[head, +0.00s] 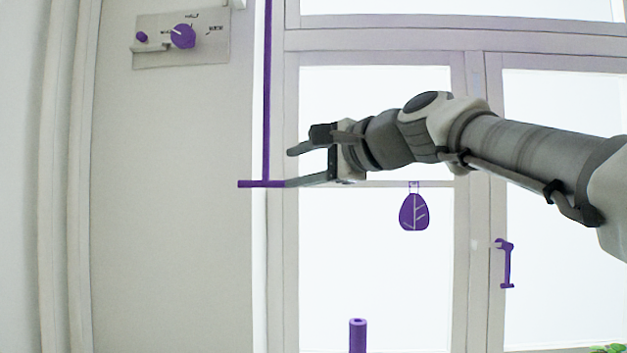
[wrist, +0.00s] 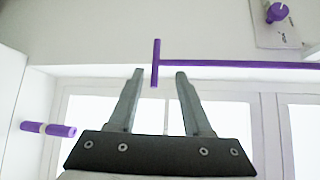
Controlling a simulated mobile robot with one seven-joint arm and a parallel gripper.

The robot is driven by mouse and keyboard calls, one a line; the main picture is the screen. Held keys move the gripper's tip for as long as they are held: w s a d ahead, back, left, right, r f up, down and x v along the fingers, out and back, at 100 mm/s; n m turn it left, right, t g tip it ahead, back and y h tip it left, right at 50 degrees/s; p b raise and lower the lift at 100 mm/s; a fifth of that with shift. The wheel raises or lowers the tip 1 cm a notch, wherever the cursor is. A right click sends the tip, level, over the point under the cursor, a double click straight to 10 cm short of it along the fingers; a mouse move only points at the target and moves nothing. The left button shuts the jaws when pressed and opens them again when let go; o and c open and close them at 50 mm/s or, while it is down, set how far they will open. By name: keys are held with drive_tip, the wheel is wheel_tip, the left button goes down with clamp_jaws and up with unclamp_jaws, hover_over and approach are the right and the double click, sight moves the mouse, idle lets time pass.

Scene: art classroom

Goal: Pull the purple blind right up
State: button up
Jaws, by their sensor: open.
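A thin purple rod (head: 266,90) hangs down beside the window frame and ends in a short purple crossbar (head: 250,184). My gripper (head: 290,168) is open and empty, pointing left at window height. Its lower finger overlaps the crossbar's right end in the head view; I cannot tell if they touch. In the wrist view, the crossbar (wrist: 156,62) lies ahead of and between the open fingertips (wrist: 159,74). A purple leaf-shaped tag (head: 413,213) hangs from a pale horizontal strip (head: 385,184). No purple blind fabric is visible.
A wall panel (head: 218,52) with a large purple knob (head: 183,36) is at upper left. A purple window handle (head: 506,263) is at right. A purple cylinder (head: 358,338) stands out below, also visible in the wrist view (wrist: 48,129). Plain wall is left of the rod.

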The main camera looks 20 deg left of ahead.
drive_tip(key=shift+s+d+r+b, duration=0.1)
drive_tip(key=shift+s+d+b, duration=0.25)
drive_tip(key=shift+d, duration=0.15)
